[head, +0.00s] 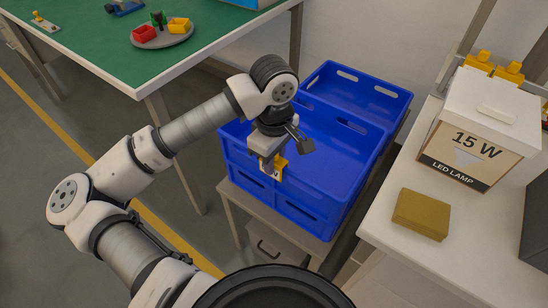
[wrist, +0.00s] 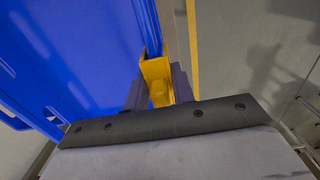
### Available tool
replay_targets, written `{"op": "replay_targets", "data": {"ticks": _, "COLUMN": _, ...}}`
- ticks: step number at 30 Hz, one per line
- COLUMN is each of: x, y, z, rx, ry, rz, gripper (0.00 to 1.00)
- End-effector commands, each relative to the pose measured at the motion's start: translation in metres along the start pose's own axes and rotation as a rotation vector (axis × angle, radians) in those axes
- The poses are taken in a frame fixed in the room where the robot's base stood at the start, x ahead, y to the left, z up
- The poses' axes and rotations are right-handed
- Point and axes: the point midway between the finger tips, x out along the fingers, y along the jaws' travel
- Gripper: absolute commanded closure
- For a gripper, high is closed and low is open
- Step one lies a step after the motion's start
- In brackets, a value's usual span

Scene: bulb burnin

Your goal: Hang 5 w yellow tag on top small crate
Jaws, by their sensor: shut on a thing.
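A small yellow tag (head: 280,164) with a pale marked face is in my gripper (head: 272,160), at the near-left wall of the upper blue crate (head: 330,150). The print on the tag is too small to read. In the wrist view, my gripper (wrist: 157,92) is shut on the yellow tag (wrist: 156,68), with one dark finger on each side. The tag's far end meets the edge of the blue crate wall (wrist: 95,50). I cannot tell whether it is hooked over the rim. The crate looks empty inside.
Another blue crate part (head: 372,95) stands behind. The crates rest on a low table (head: 232,196). At right, a white table (head: 392,245) holds a 15 W LED lamp box (head: 485,125), with yellow tags (head: 508,72) behind it, and a brown block (head: 421,214). A green table (head: 85,45) is at left.

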Motion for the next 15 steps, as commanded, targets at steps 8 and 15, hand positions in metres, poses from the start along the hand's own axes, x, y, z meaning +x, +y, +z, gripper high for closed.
{"op": "replay_targets", "data": {"ticks": 8, "x": 0.0005, "y": 0.0001, "z": 0.0000, "rx": 0.000, "ry": 0.000, "rz": 0.000, "gripper": 0.97}}
{"op": "replay_targets", "data": {"ticks": 15, "x": 0.0006, "y": 0.0001, "z": 0.0000, "rx": 0.000, "ry": 0.000, "rz": 0.000, "gripper": 0.50}}
